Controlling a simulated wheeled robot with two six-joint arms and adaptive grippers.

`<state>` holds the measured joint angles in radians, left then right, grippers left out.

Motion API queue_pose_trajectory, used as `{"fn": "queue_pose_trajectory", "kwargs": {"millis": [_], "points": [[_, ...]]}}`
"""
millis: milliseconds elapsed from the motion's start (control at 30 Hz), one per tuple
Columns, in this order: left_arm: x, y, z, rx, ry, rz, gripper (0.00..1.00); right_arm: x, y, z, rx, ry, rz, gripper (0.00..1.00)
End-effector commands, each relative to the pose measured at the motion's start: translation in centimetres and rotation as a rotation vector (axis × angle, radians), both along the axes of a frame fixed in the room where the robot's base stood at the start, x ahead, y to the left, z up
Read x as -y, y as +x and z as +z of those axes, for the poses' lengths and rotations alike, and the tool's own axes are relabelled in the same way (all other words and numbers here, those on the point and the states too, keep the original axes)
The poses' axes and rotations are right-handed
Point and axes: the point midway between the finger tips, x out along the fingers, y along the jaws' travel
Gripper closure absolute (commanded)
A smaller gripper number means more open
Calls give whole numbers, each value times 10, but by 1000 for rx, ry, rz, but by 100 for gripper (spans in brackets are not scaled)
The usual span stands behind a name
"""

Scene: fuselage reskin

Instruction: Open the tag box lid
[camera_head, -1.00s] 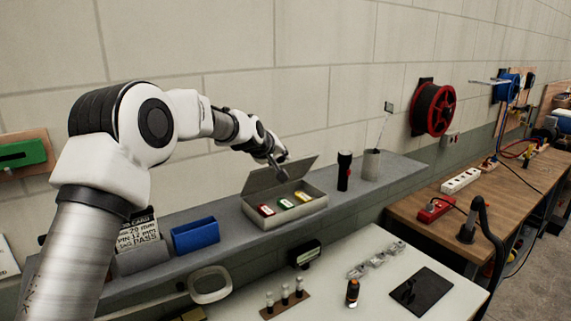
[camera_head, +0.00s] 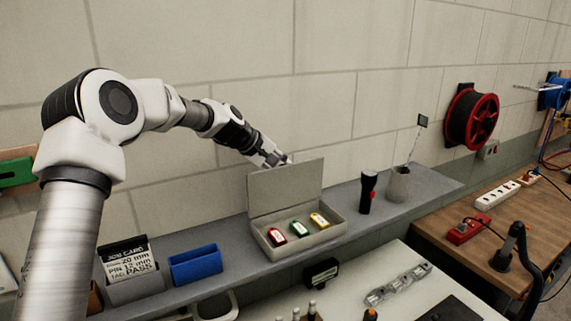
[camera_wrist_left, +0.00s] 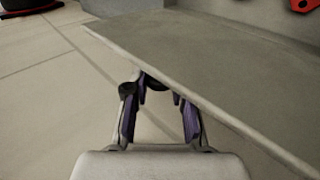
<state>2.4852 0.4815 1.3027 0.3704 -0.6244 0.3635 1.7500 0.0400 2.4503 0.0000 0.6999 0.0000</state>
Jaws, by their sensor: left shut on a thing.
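The tag box (camera_head: 300,241) is a pale grey open box on the grey shelf against the wall. Its lid (camera_head: 285,189) stands raised, close to upright, along the back edge. Red, green and yellow tags (camera_head: 298,228) lie inside. My left gripper (camera_head: 282,161) is at the lid's top edge, partly hidden behind it. In the left wrist view, the fingers (camera_wrist_left: 152,88) are at the edge of the lid (camera_wrist_left: 205,60), shut on it. My right gripper is not in view.
A black torch (camera_head: 367,192) and a grey cup (camera_head: 398,184) stand right of the box. A blue bin (camera_head: 195,265) and a card holder (camera_head: 130,275) stand to its left. A white table (camera_head: 355,275) lies in front, below the shelf.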

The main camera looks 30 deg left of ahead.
Motion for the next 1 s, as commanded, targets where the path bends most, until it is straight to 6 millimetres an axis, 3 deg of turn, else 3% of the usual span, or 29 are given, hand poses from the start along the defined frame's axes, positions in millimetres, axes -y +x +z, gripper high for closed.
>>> {"fn": "queue_pose_trajectory", "kwargs": {"millis": [433,467,500,833,1000], "points": [[1,0,-2,-12,-12,-5,100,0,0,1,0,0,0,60],[1,0,-2,-11,-11,-4,65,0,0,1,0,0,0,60],[0,0,-2,-11,-12,-4,52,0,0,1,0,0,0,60],[-1,-1,1,-7,-10,-3,52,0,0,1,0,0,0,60],[-9,-15,19,-4,-12,-2,52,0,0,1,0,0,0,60]]}}
